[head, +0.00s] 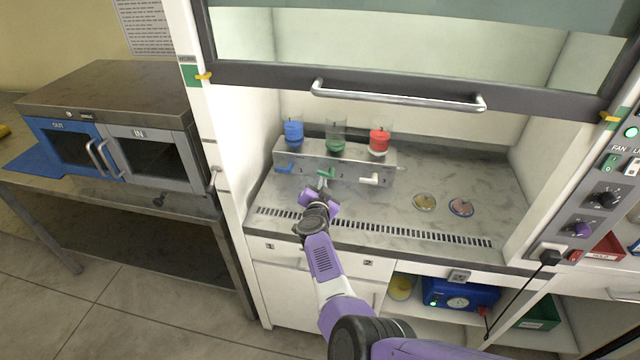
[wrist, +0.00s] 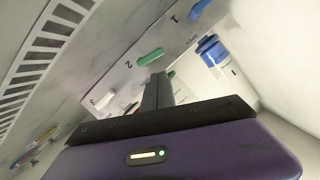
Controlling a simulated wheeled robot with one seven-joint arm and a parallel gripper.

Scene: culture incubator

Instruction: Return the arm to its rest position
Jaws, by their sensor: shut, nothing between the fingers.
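My gripper (head: 323,184) is shut and empty. It is over the front of the hood's work surface, close in front of the metal dispenser block (head: 340,160). In the wrist view its closed fingers (wrist: 157,92) point toward the block, near the green lever (wrist: 151,57). I cannot tell whether the fingers touch the block. My purple and white arm reaches up from the bottom of the head view into the hood opening.
The raised hood sash with its handle (head: 398,95) hangs above. Blue (head: 293,132), green (head: 335,145) and red (head: 379,141) containers stand on the block. Two dishes (head: 424,202) (head: 461,207) lie at right. An incubator (head: 115,125) stands on the left table.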

